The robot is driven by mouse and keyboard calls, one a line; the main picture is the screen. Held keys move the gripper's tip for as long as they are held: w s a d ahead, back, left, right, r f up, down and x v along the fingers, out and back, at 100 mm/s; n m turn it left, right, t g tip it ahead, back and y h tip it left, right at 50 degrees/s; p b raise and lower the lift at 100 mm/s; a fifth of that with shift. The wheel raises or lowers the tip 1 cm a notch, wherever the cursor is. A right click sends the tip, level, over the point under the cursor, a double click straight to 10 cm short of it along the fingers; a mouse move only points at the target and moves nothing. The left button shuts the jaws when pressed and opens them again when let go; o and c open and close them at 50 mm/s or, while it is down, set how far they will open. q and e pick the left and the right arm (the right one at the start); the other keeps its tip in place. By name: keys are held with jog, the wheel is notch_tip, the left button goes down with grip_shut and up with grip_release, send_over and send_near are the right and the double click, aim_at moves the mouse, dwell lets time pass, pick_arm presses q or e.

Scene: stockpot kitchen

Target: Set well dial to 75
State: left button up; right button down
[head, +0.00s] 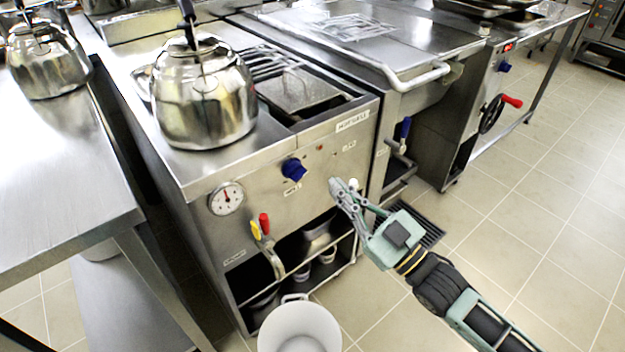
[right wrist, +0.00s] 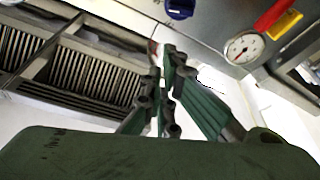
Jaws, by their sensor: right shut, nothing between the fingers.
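A blue dial (head: 294,169) sits on the steel front panel of the unit with the kettle on top, below a white label (head: 352,121) too small to read surely. The dial also shows at the top of the right wrist view (right wrist: 180,8). Its exact setting cannot be read. My right gripper (head: 337,184) is shut and empty, in front of the panel, to the right of and slightly below the dial, apart from it. In the right wrist view its fingertips (right wrist: 166,50) are together. My left gripper is not in view.
A round gauge (head: 226,198) with a red needle is left of the dial. A white bucket (head: 299,328) stands on the floor in front. A steel table (head: 60,200) is at left. Tiled floor at right is open.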

jog(key=a+r, duration=0.1)
jog(key=r, duration=0.1)
send_over(297, 172)
jog(key=s+d, duration=0.2)
jog(key=s, duration=0.1)
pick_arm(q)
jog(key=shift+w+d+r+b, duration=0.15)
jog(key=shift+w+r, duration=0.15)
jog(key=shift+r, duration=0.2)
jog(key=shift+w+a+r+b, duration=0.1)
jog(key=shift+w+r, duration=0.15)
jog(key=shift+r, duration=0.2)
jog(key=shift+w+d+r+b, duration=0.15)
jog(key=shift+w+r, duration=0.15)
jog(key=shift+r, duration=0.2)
pick_arm(e)
jog(key=shift+w+d+f, duration=0.15)
jog(key=shift+d+f, duration=0.1)
jog(key=shift+f, duration=0.2)
jog(key=shift+w+d+f, duration=0.1)
jog(key=shift+d+f, duration=0.1)
jog(key=shift+f, duration=0.2)
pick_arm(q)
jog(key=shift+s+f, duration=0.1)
